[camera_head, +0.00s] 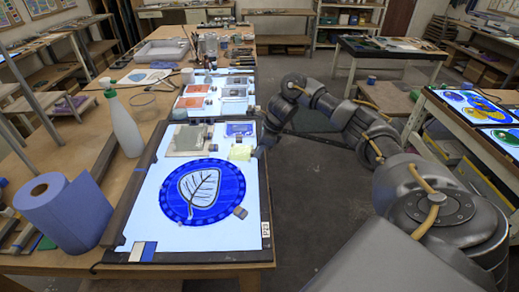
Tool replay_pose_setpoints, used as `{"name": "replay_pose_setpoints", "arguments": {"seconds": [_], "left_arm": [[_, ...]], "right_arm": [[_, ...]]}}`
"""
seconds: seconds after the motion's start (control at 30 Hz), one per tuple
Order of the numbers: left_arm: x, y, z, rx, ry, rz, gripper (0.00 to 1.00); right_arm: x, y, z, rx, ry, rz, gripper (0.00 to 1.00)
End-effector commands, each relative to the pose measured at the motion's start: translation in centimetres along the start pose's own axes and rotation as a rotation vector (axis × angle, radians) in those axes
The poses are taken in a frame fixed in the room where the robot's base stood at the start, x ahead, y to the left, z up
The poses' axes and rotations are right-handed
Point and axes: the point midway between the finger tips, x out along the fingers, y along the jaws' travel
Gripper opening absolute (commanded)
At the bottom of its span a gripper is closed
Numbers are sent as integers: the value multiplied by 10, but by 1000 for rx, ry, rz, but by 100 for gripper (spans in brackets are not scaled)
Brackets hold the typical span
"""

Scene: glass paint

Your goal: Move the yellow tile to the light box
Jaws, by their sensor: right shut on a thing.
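The pale yellow tile (240,153) is at the right side of the light box, over its lit surface. My right gripper (256,152) reaches in from the right and is shut on the tile's right edge. I cannot tell whether the tile touches the surface or is held just above it. The light box (140,228) is a glowing white panel in a dark frame on the wooden table. A round blue glass piece with a white leaf (203,191) lies on it. My left gripper is out of view.
Grey and blue tiles (188,138) lie on the light box's far part. A blue paper roll (64,208) and white spray bottle (122,120) stand to the left. Sample trays (197,103) lie beyond. The floor right of the table is open.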

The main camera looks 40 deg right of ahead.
Motion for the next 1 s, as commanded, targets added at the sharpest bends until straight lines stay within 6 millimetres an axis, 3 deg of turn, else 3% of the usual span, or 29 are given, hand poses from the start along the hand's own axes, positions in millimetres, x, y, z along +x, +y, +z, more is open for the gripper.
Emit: {"name": "replay_pose_setpoints", "arguments": {"seconds": [0.53,0.57,0.73,1.0], "left_arm": [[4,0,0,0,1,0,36],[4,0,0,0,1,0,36],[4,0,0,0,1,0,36],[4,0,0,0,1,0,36]], "right_arm": [[3,0,-1,0,0,0,0],[3,0,-1,0,0,0,25],[3,0,-1,0,0,0,48],[2,0,-1,0,0,0,48]]}}
